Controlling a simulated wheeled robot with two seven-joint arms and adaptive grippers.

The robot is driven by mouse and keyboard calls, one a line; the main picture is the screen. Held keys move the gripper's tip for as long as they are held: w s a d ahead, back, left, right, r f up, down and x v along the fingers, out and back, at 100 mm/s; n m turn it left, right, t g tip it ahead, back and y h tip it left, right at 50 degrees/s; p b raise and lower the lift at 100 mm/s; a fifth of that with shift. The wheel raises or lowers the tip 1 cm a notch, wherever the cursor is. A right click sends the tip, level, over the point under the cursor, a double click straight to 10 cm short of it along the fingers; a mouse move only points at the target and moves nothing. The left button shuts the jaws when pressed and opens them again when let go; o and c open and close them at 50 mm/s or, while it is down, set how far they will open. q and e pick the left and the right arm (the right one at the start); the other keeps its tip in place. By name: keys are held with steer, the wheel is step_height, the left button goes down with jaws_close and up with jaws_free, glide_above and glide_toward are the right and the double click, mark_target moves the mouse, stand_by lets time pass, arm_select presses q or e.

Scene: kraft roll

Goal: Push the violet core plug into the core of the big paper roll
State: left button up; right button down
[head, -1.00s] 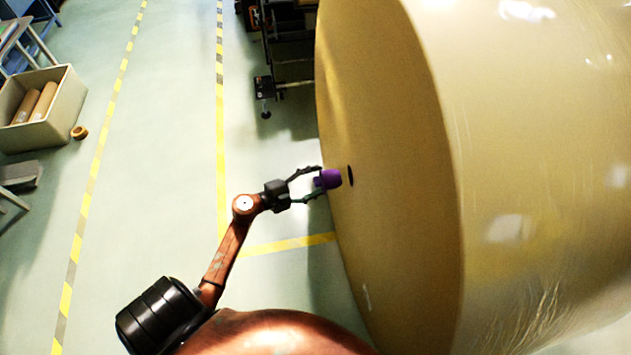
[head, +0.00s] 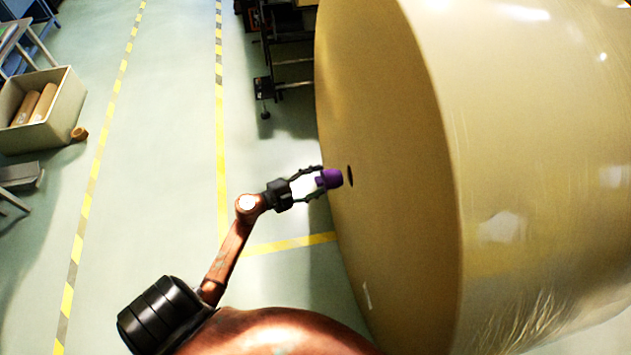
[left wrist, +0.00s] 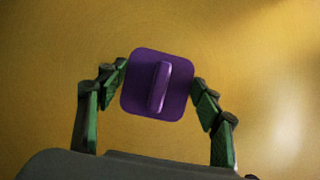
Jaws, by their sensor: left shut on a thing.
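The violet core plug (head: 333,178) is held between the fingers of my left gripper (head: 318,182), in front of the flat end face of the big paper roll (head: 400,250). The dark core hole (head: 350,176) shows just right of the plug, with a small gap between them in the head view. In the left wrist view the violet plug (left wrist: 157,85) shows its squarish back with a raised grip bar, between the green finger pads; the roll face (left wrist: 50,60) fills the background. The plug hides the hole there. My right gripper is not in view.
A dark rack (head: 285,60) stands behind the roll's left edge. A bin (head: 50,125) with brown rolls and a small brown ring (head: 79,134) is at the far left. The floor between the yellow-striped lines (head: 160,150) is clear.

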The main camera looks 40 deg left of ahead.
mark_target(336, 177)
arm_select(q)
steer(key=shift+w+d+r, duration=0.1)
steer(key=shift+w+d, duration=0.3)
steer(key=shift+w, duration=0.1)
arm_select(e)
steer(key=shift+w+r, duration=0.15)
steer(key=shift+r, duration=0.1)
arm_select(q)
steer(key=shift+w+d+p, duration=0.25)
steer(key=shift+w+p, duration=0.15)
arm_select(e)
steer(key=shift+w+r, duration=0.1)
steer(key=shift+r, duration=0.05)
arm_select(q)
steer(key=shift+w+d, duration=0.25)
steer(key=shift+d, duration=0.05)
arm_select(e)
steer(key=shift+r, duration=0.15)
arm_select(q)
steer(key=shift+w+d, duration=0.25)
steer(key=shift+w, duration=0.1)
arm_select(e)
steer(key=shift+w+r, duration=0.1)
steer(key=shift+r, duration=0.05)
arm_select(q)
steer(key=shift+w+d+p, duration=0.45)
steer(key=shift+w+d, duration=0.05)
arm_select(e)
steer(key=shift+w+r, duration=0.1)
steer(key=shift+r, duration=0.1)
